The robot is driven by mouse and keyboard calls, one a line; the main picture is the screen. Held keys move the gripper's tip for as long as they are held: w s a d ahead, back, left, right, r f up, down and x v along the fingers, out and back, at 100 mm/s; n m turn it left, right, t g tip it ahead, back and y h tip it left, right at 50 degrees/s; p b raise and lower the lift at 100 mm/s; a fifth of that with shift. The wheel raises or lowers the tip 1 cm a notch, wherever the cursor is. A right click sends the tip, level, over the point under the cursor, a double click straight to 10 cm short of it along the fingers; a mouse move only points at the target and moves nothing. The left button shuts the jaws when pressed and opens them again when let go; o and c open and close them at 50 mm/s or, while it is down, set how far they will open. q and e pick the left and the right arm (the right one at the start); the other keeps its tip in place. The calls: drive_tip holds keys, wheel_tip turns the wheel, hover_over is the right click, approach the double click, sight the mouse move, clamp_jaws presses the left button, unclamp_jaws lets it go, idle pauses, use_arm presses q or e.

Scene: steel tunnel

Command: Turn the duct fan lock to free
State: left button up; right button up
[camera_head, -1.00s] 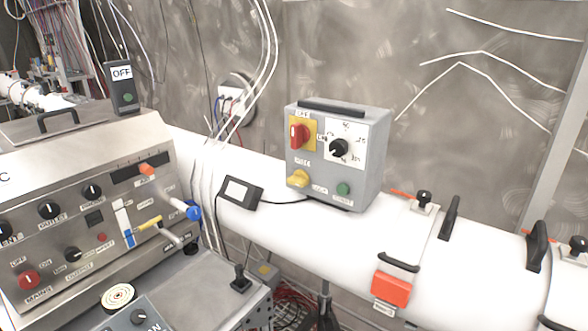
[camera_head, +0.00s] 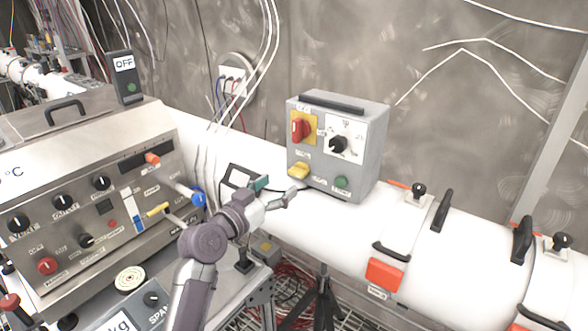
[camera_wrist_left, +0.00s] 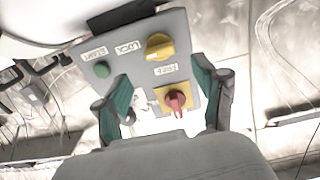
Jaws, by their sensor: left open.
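The duct fan control box (camera_head: 359,113) is grey and sits on the white duct. Its yellow lock knob (camera_head: 298,171) is at the lower left of its front, and this knob also shows in the left wrist view (camera_wrist_left: 159,47) between the labels LOCK and FREE. I cannot tell for sure which label it points to. My left gripper (camera_head: 277,190) is open and empty, just left of and below the knob in the head view, apart from it. Its green-padded fingers frame the box face in the wrist view (camera_wrist_left: 163,78). My right gripper is not in view.
The box also carries a red switch (camera_head: 300,128) on a yellow plate, a black dial (camera_head: 338,145) and a green button (camera_head: 341,182). A small dark-framed display (camera_head: 238,175) is partly behind my left gripper. A steel control panel (camera_head: 70,222) stands at left.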

sight(294, 174)
use_arm(q)
drive_tip(key=p+x, duration=0.1)
drive_tip(key=x, duration=0.6)
drive_tip(key=c, duration=1.1)
drive_tip(key=shift+c, duration=0.2)
